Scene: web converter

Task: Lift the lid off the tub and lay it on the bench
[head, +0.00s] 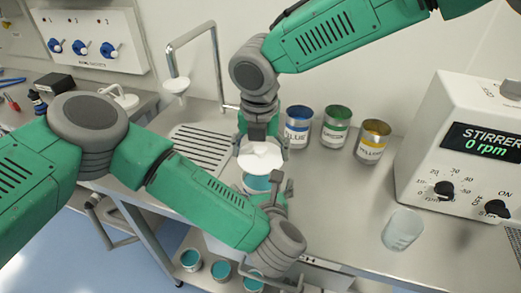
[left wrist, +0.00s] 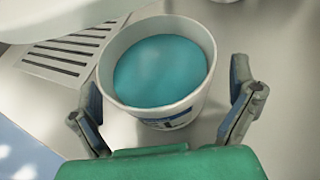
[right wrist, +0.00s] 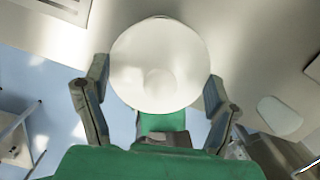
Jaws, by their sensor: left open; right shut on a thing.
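The white round lid (head: 261,158) is off the tub and held in the air above it. My right gripper (right wrist: 158,90) is shut on the lid (right wrist: 158,62), with one finger at each side of its rim. The tub (left wrist: 158,108) stands uncovered on the bench, and teal contents show inside. In the head view the tub (head: 257,184) is partly hidden by the lid and my left arm. My left gripper (left wrist: 168,105) is open, its fingers apart on either side of the tub's near part; I cannot tell whether they touch it.
Blue, green and yellow labelled cans (head: 336,127) stand at the back of the bench (head: 340,205). A stirrer box (head: 465,150) and a clear beaker (head: 402,230) are at the right. A drain grille (head: 200,142) lies left. Bare bench shows between cans and beaker.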

